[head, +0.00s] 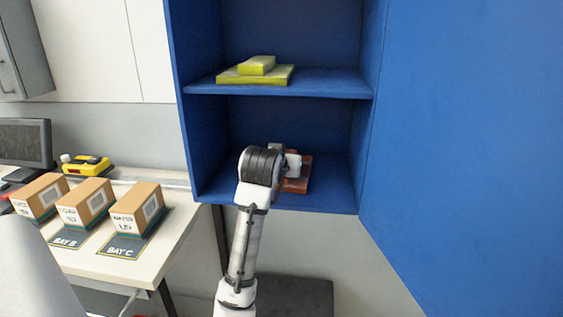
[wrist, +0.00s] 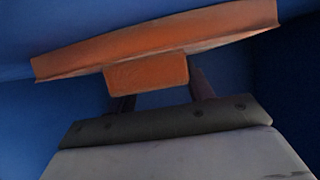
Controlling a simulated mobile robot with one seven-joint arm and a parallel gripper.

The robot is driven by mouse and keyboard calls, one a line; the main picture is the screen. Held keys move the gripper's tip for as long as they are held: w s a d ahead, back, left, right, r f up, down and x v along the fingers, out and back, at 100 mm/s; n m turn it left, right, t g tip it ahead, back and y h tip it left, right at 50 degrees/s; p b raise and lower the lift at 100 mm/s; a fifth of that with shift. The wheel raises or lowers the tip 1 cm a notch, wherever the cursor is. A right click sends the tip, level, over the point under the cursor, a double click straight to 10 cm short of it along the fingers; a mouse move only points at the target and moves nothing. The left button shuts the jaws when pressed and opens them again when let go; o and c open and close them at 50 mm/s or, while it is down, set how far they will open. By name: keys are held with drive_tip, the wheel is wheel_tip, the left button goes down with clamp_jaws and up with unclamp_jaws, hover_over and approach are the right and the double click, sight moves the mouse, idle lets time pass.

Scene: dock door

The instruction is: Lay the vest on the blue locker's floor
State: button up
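An orange folded vest (wrist: 230,27), flat with a raised block (wrist: 150,72) on one face, is in the lower compartment of the blue locker. In the head view the orange vest (head: 297,184) shows at that compartment's floor (head: 335,195), partly hidden by my gripper (head: 293,163). In the wrist view my gripper's two fingers stand apart at the block. The right finger is beside the block's edge, and the left finger's tip is hidden behind it. I cannot tell whether they press on it, or whether the vest rests fully on the floor.
A yellow-green folded item (head: 255,73) lies on the locker's upper shelf (head: 320,84). The locker's blue door (head: 470,140) stands open at the right. A table (head: 150,260) at the left holds several boxes, a monitor (head: 27,143) and a yellow device (head: 87,165).

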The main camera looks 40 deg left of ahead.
drive_tip(key=o, duration=0.4)
drive_tip(key=shift+o, duration=0.2)
drive_tip(key=shift+r, duration=0.1)
drive_tip(key=shift+r, duration=0.25)
drive_tip(key=b+v, duration=0.2)
drive_tip(key=v, duration=1)
drive_tip(key=shift+f, duration=0.1)
